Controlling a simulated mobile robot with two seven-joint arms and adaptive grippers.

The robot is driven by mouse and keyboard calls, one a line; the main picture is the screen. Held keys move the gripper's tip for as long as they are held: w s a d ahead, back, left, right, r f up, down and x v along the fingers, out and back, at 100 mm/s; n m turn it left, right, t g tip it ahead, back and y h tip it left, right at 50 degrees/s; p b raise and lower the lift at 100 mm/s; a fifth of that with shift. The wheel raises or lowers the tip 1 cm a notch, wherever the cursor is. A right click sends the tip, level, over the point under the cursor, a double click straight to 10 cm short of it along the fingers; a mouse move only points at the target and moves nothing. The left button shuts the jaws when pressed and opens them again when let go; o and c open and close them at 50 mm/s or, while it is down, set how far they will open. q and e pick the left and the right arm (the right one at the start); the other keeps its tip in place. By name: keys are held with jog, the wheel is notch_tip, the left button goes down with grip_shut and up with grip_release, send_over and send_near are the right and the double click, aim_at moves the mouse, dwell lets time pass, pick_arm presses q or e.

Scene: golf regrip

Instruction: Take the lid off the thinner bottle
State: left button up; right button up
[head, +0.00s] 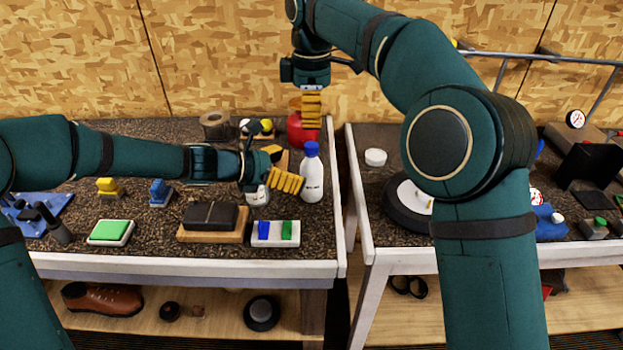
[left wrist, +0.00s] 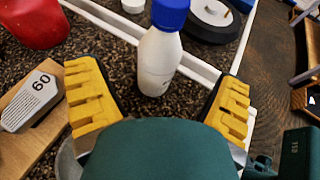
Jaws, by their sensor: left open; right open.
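The thinner bottle (head: 312,180) is white with a blue lid (head: 312,149) and stands upright near the right edge of the left table. In the left wrist view the bottle (left wrist: 157,62) stands beyond and between my left fingers, with its blue lid (left wrist: 170,12) at the top edge. My left gripper (head: 283,168) is open, to the left of the bottle, with its fingers pointing towards it. My right gripper (head: 312,110) points down above and behind the bottle, over a red object, and is open. Its fingers overlap in the head view.
The red object (head: 298,128) stands behind the bottle. A white container (head: 258,196) is partly hidden by my left gripper. A gap separates this table from the right one, which holds a black wheel (head: 400,212).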

aim_at(302, 168)
pick_arm(q)
jog(key=shift+x, duration=3.1)
